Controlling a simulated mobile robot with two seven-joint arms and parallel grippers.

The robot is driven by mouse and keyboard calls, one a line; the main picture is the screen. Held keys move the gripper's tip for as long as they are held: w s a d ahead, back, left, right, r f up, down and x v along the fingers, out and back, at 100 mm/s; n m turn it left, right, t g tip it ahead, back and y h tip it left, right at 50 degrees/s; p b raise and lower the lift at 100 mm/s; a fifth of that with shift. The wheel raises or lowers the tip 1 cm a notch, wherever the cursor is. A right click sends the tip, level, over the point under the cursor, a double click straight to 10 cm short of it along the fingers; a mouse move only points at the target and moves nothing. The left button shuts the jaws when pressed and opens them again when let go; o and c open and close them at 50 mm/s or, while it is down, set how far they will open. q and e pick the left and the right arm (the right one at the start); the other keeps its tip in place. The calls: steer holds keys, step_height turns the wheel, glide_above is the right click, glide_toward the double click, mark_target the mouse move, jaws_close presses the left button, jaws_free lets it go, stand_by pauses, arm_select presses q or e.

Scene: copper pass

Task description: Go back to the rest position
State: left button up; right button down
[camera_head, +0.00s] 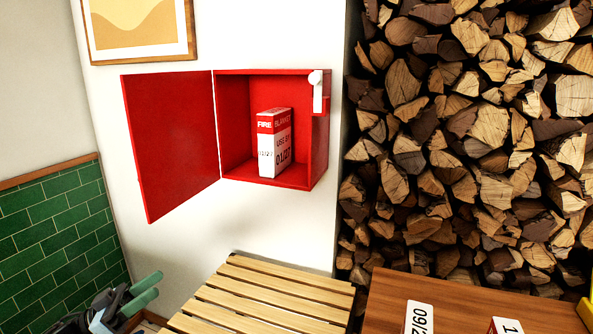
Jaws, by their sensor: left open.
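My left gripper (152,287) is at the bottom left, low in front of the green tiled wall. Its two green fingers are apart and nothing shows between them. It is well below and to the left of the red wall cabinet (318,150), and apart from it. The cabinet's door (170,140) stands wide open to the left. A white and red fire blanket box (275,145) stands upright inside the cabinet. My right gripper is not in view.
A slatted wooden bench (265,296) is below the cabinet. A brown wooden tabletop (470,297) at the bottom right bears white labelled items (419,317), cut off by the frame. Stacked firewood (470,130) fills the right side. A yellow thing (587,312) shows at the right edge.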

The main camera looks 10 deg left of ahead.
arm_select(q)
steer(key=s+d+f+n+t+y+p, duration=0.1)
steer(key=s+d+f+n+y, duration=0.1)
steer(key=s+d+f+y, duration=0.3)
steer(key=s+d+f+n+t+y+p, duration=0.1)
steer(key=s+d+f+n+y, duration=0.15)
steer(key=f, duration=0.45)
steer(key=s+d+f+n+t+y+p, duration=0.1)
steer(key=s+d+f+n+y, duration=0.25)
steer(key=d+f, duration=0.2)
steer(key=s+d+f+g+y+p, duration=0.1)
steer(key=s+d+f+g+y, duration=0.1)
steer(key=s, duration=0.6)
steer(key=s+d+f+g+y+p, duration=0.1)
steer(key=s+d+f+g+y, duration=0.1)
steer(key=s, duration=0.6)
steer(key=s+d+f+g+y+p, duration=0.1)
steer(key=s+d+f+g+y, duration=0.1)
steer(key=s, duration=0.6)
step_height(320, 180, down, 3)
steer(key=shift+d+r+m+g+p, duration=0.15)
steer(key=shift+d+m+g+p, duration=0.2)
steer(key=shift+g, duration=0.55)
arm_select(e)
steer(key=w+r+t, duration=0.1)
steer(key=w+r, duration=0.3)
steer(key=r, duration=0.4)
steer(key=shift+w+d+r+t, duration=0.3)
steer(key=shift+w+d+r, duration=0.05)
